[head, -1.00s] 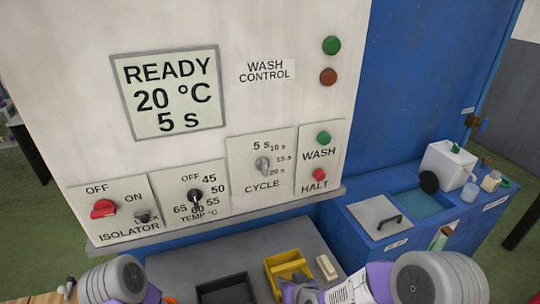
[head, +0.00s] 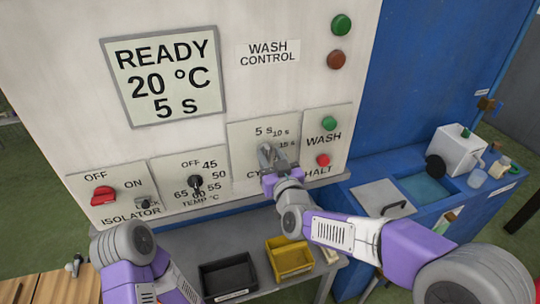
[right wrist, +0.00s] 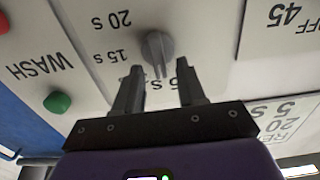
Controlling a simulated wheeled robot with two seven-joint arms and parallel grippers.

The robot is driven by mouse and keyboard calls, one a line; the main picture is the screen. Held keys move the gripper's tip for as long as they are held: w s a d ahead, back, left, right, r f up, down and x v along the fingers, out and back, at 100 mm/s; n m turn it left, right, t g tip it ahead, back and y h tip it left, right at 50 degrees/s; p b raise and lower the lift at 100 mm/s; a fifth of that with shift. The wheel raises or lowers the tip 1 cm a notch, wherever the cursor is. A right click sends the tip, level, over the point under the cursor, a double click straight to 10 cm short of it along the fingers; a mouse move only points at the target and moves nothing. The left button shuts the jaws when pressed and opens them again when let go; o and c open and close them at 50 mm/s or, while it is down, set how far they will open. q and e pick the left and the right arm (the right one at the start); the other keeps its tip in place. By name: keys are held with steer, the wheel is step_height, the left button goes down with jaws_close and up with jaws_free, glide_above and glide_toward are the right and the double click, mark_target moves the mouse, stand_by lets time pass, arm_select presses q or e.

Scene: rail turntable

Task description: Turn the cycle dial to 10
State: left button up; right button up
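The cycle dial (head: 265,151) is a grey knob on a pale plate marked 5 s, 10 s, 15 s and 20 s; it also shows in the right wrist view (right wrist: 157,46). Its pointer bar appears turned toward the 5 s mark. The display (head: 165,78) reads READY, 20 °C, 5 s. My right gripper (head: 272,165) is in front of the dial; in the right wrist view its two fingers (right wrist: 158,76) are apart, with the dial just beyond the tips, and nothing is held. One finger covers the 10 s mark there. My left arm shows at lower left, its gripper out of view.
The green WASH button (head: 329,123) and red HALT button (head: 323,160) are right of the dial. The TEMP dial (head: 195,184) and red isolator switch (head: 103,195) are left. Below stand a black tray (head: 228,277) and a yellow tray (head: 290,257).

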steer(key=shift+w+a, duration=0.15)
steer(key=shift+w, duration=0.35)
steer(key=shift+c, duration=0.2)
jaws_close()
